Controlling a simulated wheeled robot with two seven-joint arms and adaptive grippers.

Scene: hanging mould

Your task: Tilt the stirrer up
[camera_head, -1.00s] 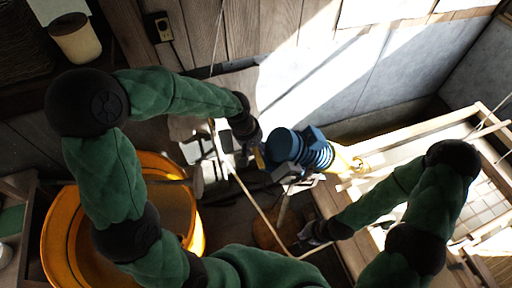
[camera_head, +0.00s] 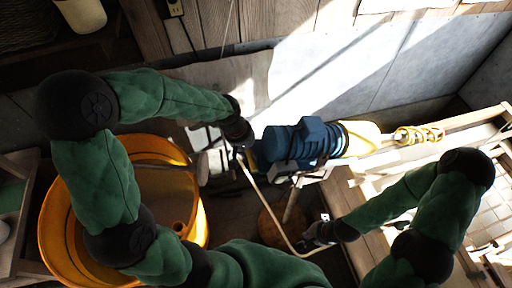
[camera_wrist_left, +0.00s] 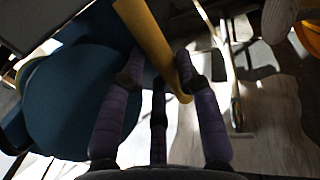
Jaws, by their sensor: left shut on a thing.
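The stirrer has a ribbed blue motor (camera_head: 312,138) in the middle of the head view, lying nearly level. A yellow part and a pale shaft-like piece extend to its right. My left gripper (camera_head: 242,148) is at the motor's left end. In the left wrist view the left gripper (camera_wrist_left: 165,75) is shut on a yellow bar (camera_wrist_left: 148,38), with the rounded blue motor body (camera_wrist_left: 80,100) beside it on the left. My right gripper (camera_head: 318,234) is low, below the motor, near a pale rod; its fingers are too small and dark to read.
A large orange tub (camera_head: 55,230) stands at left, partly behind my left arm. A wooden frame with a pale tiled or gridded surface (camera_head: 492,200) is at right. A grey wall panel (camera_head: 400,65) rises behind the motor. A pale cup (camera_head: 82,12) is at top left.

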